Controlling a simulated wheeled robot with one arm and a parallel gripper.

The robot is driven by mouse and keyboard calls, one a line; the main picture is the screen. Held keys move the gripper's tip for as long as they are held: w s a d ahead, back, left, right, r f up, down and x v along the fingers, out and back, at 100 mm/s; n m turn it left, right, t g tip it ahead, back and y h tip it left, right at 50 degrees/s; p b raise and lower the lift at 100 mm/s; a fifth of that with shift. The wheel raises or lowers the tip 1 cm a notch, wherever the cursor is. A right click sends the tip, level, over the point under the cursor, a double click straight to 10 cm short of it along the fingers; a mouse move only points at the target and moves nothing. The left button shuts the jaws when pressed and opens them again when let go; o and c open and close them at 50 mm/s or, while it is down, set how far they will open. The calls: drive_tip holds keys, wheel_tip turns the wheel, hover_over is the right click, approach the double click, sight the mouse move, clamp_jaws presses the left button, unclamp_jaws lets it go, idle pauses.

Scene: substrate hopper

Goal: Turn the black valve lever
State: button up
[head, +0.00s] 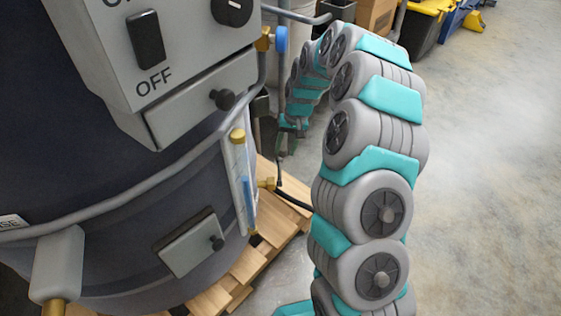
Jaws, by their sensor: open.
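My gripper (287,143) is small and dark at the far end of my curved arm, right of the dark drum. It is open, and I see nothing held in it. Just below it, at the drum's lower right, a brass fitting (267,184) sticks out. A thin dark upright piece (279,172) stands at the fitting, close to the gripper. It may be the black valve lever; I cannot tell whether the gripper touches it. A black hose (296,202) runs from the fitting to the right, partly hidden by my arm.
The large drum (130,195) stands on a wooden pallet (240,275). A grey control box (170,50), a pipe rail and a sight gauge (241,180) with a brass cap are on it. A blue knob (280,40) is higher up. Bins stand behind; the floor right is clear.

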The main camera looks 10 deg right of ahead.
sight(280, 167)
drive_tip(key=f, duration=0.3)
drive_tip(key=a+f, duration=0.1)
drive_tip(key=f, duration=0.3)
drive_tip(key=shift+a+f, duration=0.1)
drive_tip(key=shift+a, duration=0.1)
clamp_jaws()
drive_tip(key=shift+w, duration=0.1)
idle(1.1)
